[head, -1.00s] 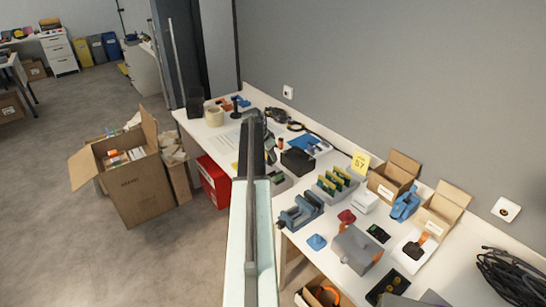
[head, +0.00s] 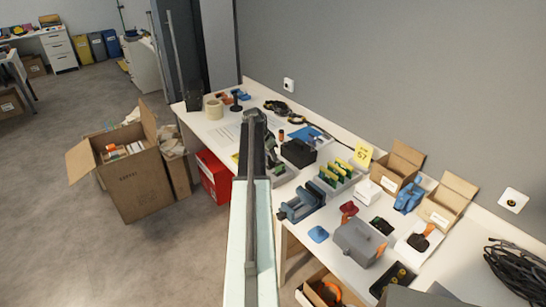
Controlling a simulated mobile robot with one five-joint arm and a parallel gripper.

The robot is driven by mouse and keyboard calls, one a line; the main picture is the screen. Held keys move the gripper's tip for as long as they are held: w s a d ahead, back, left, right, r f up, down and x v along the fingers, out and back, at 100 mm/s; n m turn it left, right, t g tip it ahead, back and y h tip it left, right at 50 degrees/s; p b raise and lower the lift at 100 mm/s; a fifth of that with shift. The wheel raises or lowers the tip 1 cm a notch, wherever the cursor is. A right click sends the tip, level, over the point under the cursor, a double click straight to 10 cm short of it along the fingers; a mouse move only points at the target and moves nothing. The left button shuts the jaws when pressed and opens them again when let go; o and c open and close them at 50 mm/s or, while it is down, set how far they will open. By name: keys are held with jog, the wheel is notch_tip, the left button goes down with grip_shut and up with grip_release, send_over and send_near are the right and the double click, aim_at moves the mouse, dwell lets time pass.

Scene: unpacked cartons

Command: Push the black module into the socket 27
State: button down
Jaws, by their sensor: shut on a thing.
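My gripper (head: 270,150) is at the far end of my arm, over the white table (head: 222,131), and is mostly hidden behind the arm. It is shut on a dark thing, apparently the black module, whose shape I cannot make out. A low grey holder (head: 284,174) lies just below and right of the gripper; I cannot tell whether the held thing touches it. No label 27 is readable. A yellow sign (head: 362,155) stands at the wall, its number too small to be sure of.
A black box (head: 298,152) stands close right of my gripper. A grey rack with green boards (head: 338,178), a blue vise (head: 302,203) and a grey case (head: 358,243) stand nearer. Open cartons (head: 398,168) line the wall. A large carton (head: 132,185) is on the floor at left.

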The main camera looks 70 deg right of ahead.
jog(key=shift+f, duration=0.1)
dwell(0.8)
jog(key=shift+f+b, duration=0.3)
jog(key=shift+b, duration=0.1)
jog(key=shift+f+b, duration=0.3)
dwell(0.6)
jog(key=c, duration=1.4)
grip_release()
jog(key=shift+r, duration=0.1)
jog(key=shift+c, duration=0.2)
